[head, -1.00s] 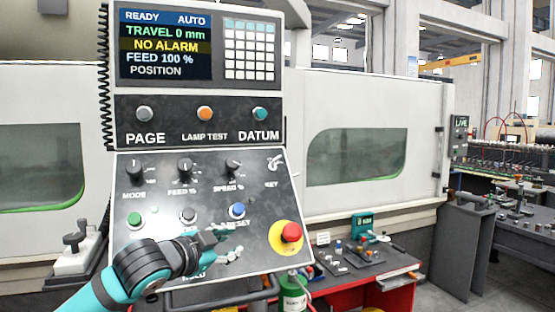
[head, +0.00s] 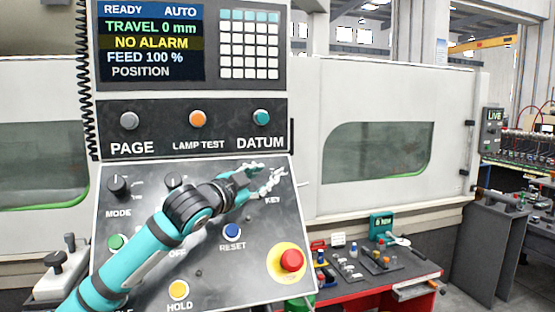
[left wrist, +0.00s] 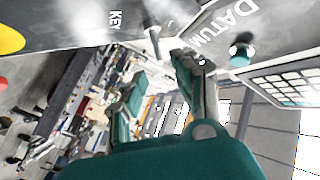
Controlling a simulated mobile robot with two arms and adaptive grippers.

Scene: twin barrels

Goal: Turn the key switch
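The grey sloped control panel (head: 140,270) fills the middle of the head view. Its KEY label (head: 272,200) shows below my left gripper (head: 264,176). The gripper's fingers cover the key switch there, so its angle cannot be told. In the left wrist view the KEY label (left wrist: 115,20) is upper left, and the slim key (left wrist: 154,42) sticks out from the panel beside it. My left gripper's fingers (left wrist: 155,72) are apart, with the key just ahead of the gap between them. Whether they touch it cannot be told. My right gripper is not in view.
The red emergency button (head: 291,261) and blue RESET button (head: 232,230) sit below the gripper. The MODE knob (head: 118,186) is left. The DATUM button (head: 261,117) is above. A red workbench (head: 425,285) with tools stands right.

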